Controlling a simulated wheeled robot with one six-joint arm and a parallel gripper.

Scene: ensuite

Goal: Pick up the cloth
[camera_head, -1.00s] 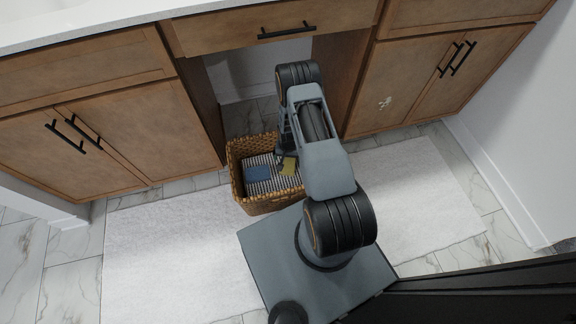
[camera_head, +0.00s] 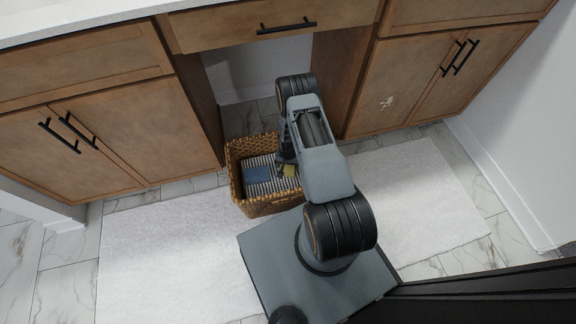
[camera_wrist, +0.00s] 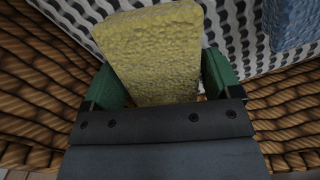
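A yellow, bumpy, block-shaped piece (camera_wrist: 152,55), sponge or folded cloth, lies in the wicker basket (camera_head: 270,207). It also shows in the head view (camera_head: 290,171), partly hidden by my arm. My gripper (camera_wrist: 166,85) is down inside the basket, with its green fingers on either side of the yellow piece. They stand close to its edges, but I cannot tell whether they press on it. A blue textured piece (camera_head: 257,174) lies to the left in the head view and at the top right of the wrist view (camera_wrist: 292,22). Black-and-white patterned fabric (camera_wrist: 232,30) lies beneath both.
Wooden cabinets (camera_head: 125,130) stand left and right of the basket, with a drawer (camera_head: 270,28) above the open recess behind it. The basket walls rise close around my gripper. A white rug (camera_head: 165,255) covers the floor in front.

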